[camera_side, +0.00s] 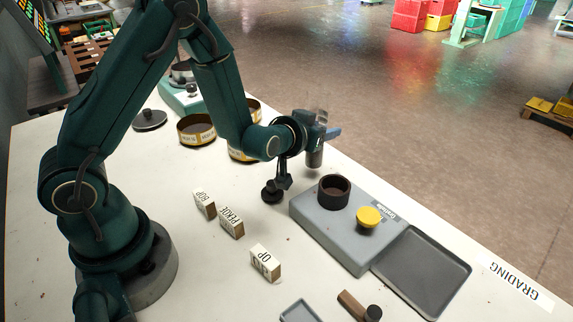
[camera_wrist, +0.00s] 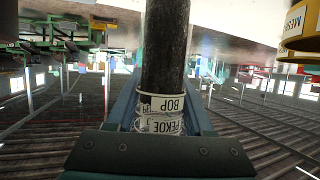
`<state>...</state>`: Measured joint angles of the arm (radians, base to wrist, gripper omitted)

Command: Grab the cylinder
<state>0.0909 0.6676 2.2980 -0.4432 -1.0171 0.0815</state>
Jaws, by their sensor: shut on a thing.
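My gripper (camera_side: 318,136) is raised above the back edge of the grey device, near the middle of the side view. It is shut on a dark upright cylinder (camera_side: 315,158), whose lower end hangs clear of the table. In the wrist view the cylinder (camera_wrist: 166,50) is dark and speckled, with a pale see-through-looking part showing BOP and PEKOE lettering. The teal jaws of my gripper (camera_wrist: 160,112) lie on both sides of it. The part of the cylinder between the jaws is partly hidden in the side view.
A grey device (camera_side: 345,240) carries a dark round cup (camera_side: 334,191) and a yellow knob (camera_side: 369,217). A grey tray (camera_side: 425,270) lies beside it. A small black stand (camera_side: 272,190) is left of it. BOP (camera_side: 204,204), PEKOE (camera_side: 231,223) and OP (camera_side: 265,262) blocks stand in front. Round tins (camera_side: 196,130) stand behind.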

